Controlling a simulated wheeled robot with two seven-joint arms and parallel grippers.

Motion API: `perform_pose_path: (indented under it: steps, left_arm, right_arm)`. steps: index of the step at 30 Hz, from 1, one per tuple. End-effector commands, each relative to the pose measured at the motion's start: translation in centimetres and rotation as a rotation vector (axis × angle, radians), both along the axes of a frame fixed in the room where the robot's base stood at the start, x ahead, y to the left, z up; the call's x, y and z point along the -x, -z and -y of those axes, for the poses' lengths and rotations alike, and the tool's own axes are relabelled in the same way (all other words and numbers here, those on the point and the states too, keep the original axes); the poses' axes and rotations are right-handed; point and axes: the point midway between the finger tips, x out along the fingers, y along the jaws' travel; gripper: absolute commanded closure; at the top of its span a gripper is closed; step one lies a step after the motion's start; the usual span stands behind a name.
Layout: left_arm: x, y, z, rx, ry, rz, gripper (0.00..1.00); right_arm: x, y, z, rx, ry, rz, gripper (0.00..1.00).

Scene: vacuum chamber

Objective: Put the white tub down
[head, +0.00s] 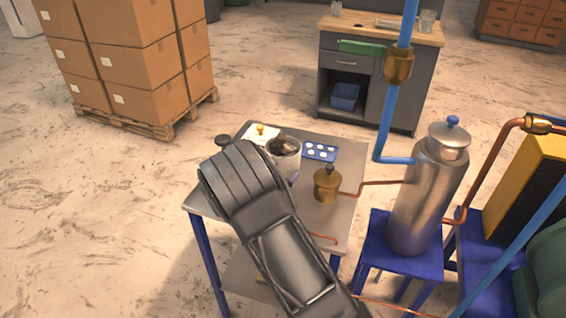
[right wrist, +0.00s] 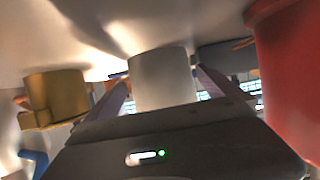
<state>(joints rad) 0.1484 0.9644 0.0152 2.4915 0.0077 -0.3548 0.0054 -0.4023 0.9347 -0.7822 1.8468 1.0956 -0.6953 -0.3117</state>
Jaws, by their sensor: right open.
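The white tub (head: 285,158) is at the middle of the small table (head: 345,165) in the head view, with dark contents at its mouth. It looks upright; its base is partly hidden by my right arm, so I cannot see its full contact with the tabletop. In the right wrist view the white tub (right wrist: 162,78) is between the two fingers of my right gripper (right wrist: 163,92). The fingers are open, one on each side of it. My left gripper is not in view.
A brass pot (head: 327,184) with a copper pipe stands right of the tub. A blue tray with white discs (head: 320,151) lies behind it. A steel cylinder (head: 425,195) stands further right. A red object (right wrist: 292,75) is close by in the wrist view.

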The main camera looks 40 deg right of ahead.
Motion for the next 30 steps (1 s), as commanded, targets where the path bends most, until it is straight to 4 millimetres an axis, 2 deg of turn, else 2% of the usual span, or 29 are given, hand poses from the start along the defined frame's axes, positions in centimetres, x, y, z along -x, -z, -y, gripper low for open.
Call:
perform_pose_path:
  steps: [5,10,29,30]
  left_arm:
    - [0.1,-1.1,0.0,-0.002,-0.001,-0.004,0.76]
    - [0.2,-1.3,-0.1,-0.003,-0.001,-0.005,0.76]
    - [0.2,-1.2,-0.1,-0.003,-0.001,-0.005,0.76]
    - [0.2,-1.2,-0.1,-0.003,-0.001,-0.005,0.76]
  right_arm:
    - [-1.2,0.7,2.1,0.002,0.002,-0.003,0.00]
    - [-2.3,1.5,3.5,0.001,0.001,-0.001,0.00]
    - [-2.4,1.7,3.6,0.001,0.000,-0.001,0.00]
    - [-2.4,1.7,3.6,0.001,0.000,-0.001,0.03]
